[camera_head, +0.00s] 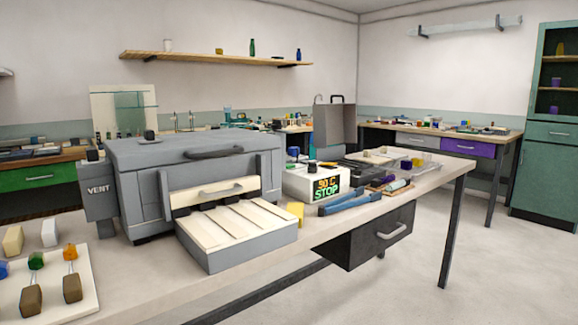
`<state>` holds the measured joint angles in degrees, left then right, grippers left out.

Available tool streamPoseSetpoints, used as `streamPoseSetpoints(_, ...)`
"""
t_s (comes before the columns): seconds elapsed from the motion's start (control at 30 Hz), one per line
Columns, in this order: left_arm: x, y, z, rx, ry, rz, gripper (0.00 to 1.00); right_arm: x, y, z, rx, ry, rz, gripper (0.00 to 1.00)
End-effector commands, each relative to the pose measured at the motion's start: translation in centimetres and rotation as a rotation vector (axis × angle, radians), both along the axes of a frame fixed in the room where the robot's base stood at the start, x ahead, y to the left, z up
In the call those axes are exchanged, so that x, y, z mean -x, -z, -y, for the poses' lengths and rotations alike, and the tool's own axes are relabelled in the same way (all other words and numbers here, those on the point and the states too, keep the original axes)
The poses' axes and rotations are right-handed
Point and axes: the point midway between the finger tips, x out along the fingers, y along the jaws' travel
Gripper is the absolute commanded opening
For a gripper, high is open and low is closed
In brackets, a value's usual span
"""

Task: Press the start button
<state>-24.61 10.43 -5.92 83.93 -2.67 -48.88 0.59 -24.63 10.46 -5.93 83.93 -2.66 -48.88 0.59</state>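A white control box (298,187) stands on the bench to the right of a large grey oven-like unit (140,180). Its dark display (326,188) reads "50 C" in orange, or a similar number, above "STOP" in green. The unit has a dark lid handle (214,153), a cream front panel with a handle, and a grey tray (238,252) with cream slats in front. A grey "VENT" box (98,190) is on its left side. Neither gripper is in view.
Blue tongs or similar tools (350,201) and a yellow block (296,213) lie in front of the control box. A pale board (85,300) with coloured pieces is at the near left. The bench's near edge is partly clear.

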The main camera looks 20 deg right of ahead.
Motion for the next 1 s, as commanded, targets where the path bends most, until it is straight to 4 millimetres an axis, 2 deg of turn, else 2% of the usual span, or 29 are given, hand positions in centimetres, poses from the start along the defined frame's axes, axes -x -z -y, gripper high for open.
streamPoseSetpoints(0.03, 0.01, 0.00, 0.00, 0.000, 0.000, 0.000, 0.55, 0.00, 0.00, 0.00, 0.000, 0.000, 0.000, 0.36)
streamPoseSetpoints(0.33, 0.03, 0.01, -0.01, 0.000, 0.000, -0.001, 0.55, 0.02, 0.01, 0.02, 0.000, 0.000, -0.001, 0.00)
streamPoseSetpoints(1.0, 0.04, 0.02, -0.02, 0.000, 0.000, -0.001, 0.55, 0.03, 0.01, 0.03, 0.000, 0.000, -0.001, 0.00)
